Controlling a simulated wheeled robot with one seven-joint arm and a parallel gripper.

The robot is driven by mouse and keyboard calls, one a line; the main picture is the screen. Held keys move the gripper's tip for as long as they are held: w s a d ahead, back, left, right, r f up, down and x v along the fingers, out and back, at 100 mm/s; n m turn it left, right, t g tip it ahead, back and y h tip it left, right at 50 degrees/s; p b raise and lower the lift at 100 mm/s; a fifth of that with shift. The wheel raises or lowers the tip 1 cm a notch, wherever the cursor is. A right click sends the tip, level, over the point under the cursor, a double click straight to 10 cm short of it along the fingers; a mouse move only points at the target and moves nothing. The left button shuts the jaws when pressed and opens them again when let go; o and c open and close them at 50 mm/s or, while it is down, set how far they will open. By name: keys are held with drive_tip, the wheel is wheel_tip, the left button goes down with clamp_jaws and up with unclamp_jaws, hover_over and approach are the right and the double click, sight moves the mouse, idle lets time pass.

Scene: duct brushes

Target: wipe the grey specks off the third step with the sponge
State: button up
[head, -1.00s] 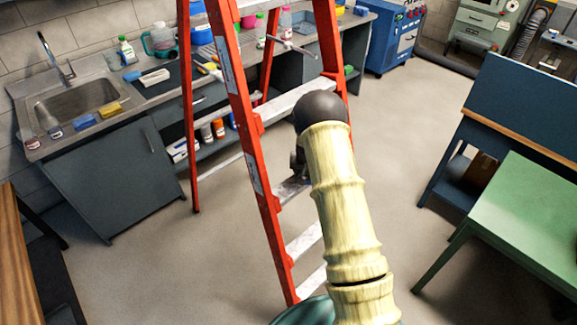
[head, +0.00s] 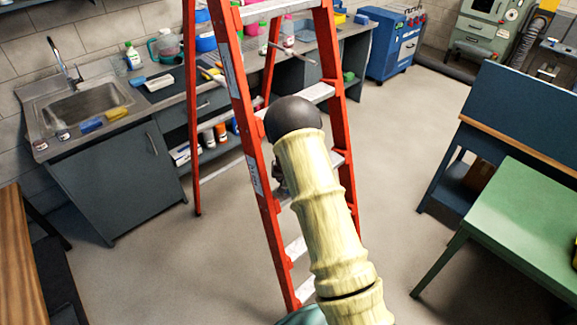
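The red stepladder (head: 249,135) stands in the middle of the head view with several pale steps. Counting from the floor, the third step (head: 338,159) is mostly hidden behind my arm; only its ends show. I cannot make out grey specks on it. My gripper is largely hidden behind my arm; a small dark part (head: 278,178) shows at the arm's left edge, near the third step. Its fingers and anything in them are hidden.
A counter with a sink (head: 88,103) and bottles runs along the back left. A green table (head: 515,225) and a dark blue bench (head: 520,105) stand at the right. A wooden-topped table (head: 15,250) is at the left edge. The floor around the ladder is clear.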

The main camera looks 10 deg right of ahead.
drive_tip(key=shift+d+r, duration=0.2)
drive_tip(key=shift+r, duration=0.3)
drive_tip(key=shift+a+r+p, duration=0.15)
drive_tip(key=shift+r+p, duration=0.9)
drive_tip(key=shift+r, duration=0.45)
drive_tip(key=shift+w+r+p, duration=0.15)
drive_tip(key=shift+r+p, duration=0.2)
drive_tip(key=shift+r, duration=0.3)
drive_tip(key=shift+a+r, duration=0.15)
drive_tip(key=shift+r, duration=0.05)
drive_tip(key=shift+a, duration=0.1)
drive_tip(key=shift+d, duration=0.4)
drive_tip(key=shift+s+a, duration=0.1)
drive_tip(key=shift+s, duration=0.1)
